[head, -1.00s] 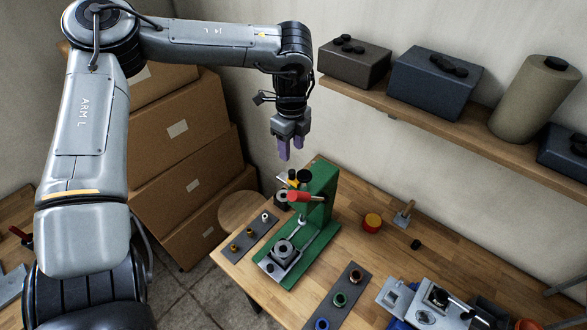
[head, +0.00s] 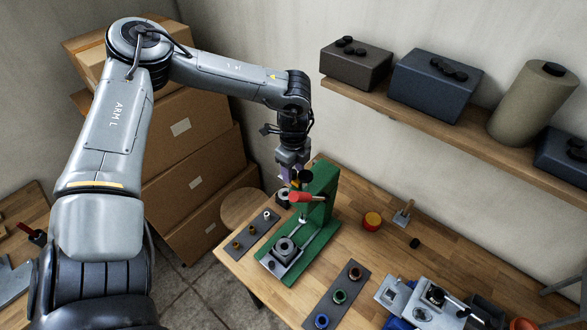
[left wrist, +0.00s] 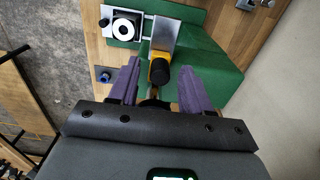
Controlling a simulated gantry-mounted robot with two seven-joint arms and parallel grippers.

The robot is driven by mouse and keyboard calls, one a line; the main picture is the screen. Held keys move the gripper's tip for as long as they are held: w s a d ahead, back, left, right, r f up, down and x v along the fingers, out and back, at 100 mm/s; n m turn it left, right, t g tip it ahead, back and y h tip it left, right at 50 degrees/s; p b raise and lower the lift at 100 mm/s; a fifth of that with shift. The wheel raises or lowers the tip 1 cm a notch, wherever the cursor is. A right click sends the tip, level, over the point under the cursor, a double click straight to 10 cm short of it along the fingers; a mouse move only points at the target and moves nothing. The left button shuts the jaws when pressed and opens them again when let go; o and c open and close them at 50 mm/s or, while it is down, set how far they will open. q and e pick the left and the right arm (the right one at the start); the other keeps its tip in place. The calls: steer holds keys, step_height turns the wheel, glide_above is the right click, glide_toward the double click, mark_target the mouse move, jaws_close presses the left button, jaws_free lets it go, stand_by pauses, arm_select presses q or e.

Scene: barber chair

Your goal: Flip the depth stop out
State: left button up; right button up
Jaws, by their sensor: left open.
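The green press (head: 322,185) stands on the wooden bench, with a red-ended handle (head: 305,197) and a black knob beside it. In the left wrist view, a yellow piece with a dark end (left wrist: 159,72), which may be the depth stop, lies on the press beside a silver plate (left wrist: 165,35). My left gripper (head: 290,174) points down at the top of the press. Its purple fingers (left wrist: 160,78) are open, one on each side of the yellow piece in the picture. I cannot tell whether they touch it. My right gripper is not in view.
A grey strip with small bushings (head: 252,232) lies left of the press, another with coloured rings (head: 340,298) to its right. A wall shelf (head: 440,120) holds boxes.

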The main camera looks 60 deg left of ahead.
arm_select(q)
steer(key=shift+c, duration=0.3)
jaws_close()
steer(key=a, duration=0.1)
steer(key=s+a, duration=0.1)
steer(key=a, duration=0.1)
steer(key=shift+s+b, duration=0.1)
steer(key=shift+b, duration=0.3)
steer(key=shift+c, duration=1.7)
jaws_free()
steer(key=o, duration=0.4)
steer(key=shift+a, duration=0.15)
steer(key=shift+r, duration=0.1)
